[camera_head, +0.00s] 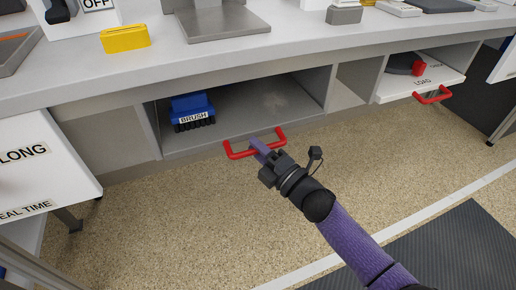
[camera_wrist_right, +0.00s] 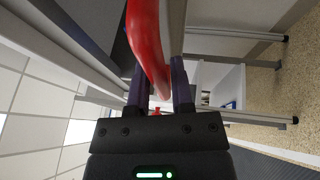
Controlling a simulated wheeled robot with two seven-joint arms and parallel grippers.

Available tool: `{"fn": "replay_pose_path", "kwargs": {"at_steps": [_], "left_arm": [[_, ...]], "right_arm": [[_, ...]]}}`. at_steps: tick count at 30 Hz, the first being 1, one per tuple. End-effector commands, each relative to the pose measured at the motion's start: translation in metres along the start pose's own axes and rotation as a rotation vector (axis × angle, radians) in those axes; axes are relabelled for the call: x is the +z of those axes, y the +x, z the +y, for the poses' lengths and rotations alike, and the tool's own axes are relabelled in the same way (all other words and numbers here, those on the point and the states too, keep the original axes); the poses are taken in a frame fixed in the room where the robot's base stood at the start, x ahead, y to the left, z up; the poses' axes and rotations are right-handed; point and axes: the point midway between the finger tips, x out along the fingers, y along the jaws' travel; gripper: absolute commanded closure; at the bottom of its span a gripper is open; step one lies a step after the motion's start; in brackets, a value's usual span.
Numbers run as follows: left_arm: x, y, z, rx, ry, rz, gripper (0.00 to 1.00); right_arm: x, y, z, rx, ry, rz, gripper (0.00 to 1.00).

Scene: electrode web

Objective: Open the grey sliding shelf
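The grey sliding shelf (camera_head: 255,106) sits in the opening under the counter, with a red U-shaped handle (camera_head: 238,154) on its front edge. A blue brush (camera_head: 192,108) labelled BRUSH stands on its left part. My right gripper (camera_head: 258,146) is at the middle of the handle. In the right wrist view, the fingers of my right gripper (camera_wrist_right: 159,88) are apart, one on each side of the red handle (camera_wrist_right: 149,40). A gap seems to show beside the bar, so I see no firm grip. My left gripper is not in view.
A white LOAD drawer (camera_head: 425,84) with a red handle stands out at the right. White panels labelled LONG (camera_head: 60,150) are at the left. The counter (camera_head: 190,62) carries a yellow block (camera_head: 125,38). The speckled floor (camera_head: 190,215) before the shelf is clear.

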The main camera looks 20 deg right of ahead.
Motion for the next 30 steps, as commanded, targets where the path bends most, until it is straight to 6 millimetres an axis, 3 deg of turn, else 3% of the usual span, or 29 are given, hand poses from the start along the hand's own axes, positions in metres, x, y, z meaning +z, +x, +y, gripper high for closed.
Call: {"fn": "replay_pose_path", "kwargs": {"at_steps": [1,3,15,30], "left_arm": [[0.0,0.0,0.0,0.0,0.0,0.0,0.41],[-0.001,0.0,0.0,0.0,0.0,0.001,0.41],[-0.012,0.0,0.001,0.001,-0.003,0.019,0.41],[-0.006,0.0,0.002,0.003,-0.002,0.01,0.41]], "right_arm": [[0.0,0.0,0.0,0.0,0.0,0.0,0.85],[0.0,0.0,0.0,0.0,0.0,0.0,1.0],[0.0,0.0,-0.001,-0.001,0.001,0.0,1.0],[0.0,0.0,-0.001,-0.001,0.001,0.0,1.0]]}}
